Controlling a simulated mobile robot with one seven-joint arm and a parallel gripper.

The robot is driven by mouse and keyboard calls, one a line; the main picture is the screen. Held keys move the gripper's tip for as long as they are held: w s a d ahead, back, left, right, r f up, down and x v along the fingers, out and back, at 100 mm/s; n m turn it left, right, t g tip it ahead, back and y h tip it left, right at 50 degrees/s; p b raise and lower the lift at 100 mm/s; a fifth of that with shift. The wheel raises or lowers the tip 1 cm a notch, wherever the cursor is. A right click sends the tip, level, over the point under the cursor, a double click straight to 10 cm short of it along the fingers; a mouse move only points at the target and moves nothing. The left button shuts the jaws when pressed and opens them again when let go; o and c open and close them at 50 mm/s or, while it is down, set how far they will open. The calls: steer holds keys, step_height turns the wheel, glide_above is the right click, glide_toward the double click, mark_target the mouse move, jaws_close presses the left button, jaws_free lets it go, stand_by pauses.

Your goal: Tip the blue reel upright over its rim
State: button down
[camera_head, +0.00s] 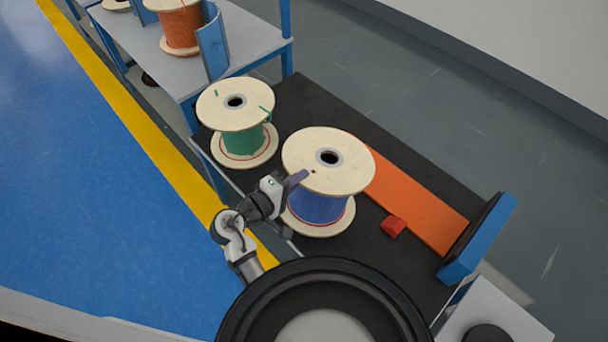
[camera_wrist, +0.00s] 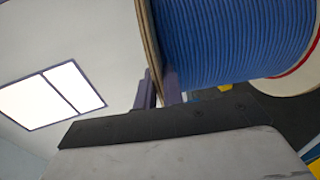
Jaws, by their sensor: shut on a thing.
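The blue reel has pale wooden flanges and blue cable (camera_head: 318,207) wound between them. It stands on its lower flange on a black bench top, with the upper flange (camera_head: 345,178) and its grey-ringed hole facing up. My gripper (camera_head: 299,178) is at the left front edge of that upper flange and is shut on its rim. In the wrist view the fingers (camera_wrist: 160,90) sit on either side of the flange edge (camera_wrist: 149,45), with the blue winding (camera_wrist: 225,40) beside them. I cannot tell whether the lower flange is lifted at all.
A green reel (camera_head: 238,107) stands close behind on the left. An orange strip (camera_head: 420,205) runs right to a blue-and-black stop block (camera_head: 480,238). A red wedge (camera_head: 394,226) lies beside the strip. An orange reel (camera_head: 180,27) stands on a grey table (camera_head: 250,45) farther back.

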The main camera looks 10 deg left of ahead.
steer(key=s+a+f+t+h+b, duration=0.1)
steer(key=s+a+f+b, duration=0.1)
steer(key=f+b, duration=0.3)
steer(key=shift+s+f+t+h+b, duration=0.3)
steer(key=shift+s+f+t+b, duration=0.1)
steer(key=shift+s, duration=0.35)
steer(key=shift+s+a, duration=0.1)
steer(key=shift+a, duration=0.1)
steer(key=c, duration=1.5)
jaws_free()
steer(key=shift+f, duration=0.1)
steer(key=shift+o, duration=0.3)
steer(key=shift+a, duration=0.15)
steer(key=b+v, duration=0.1)
steer(key=v, duration=1.2)
steer(key=shift+s, duration=0.3)
steer(key=shift+a, duration=0.15)
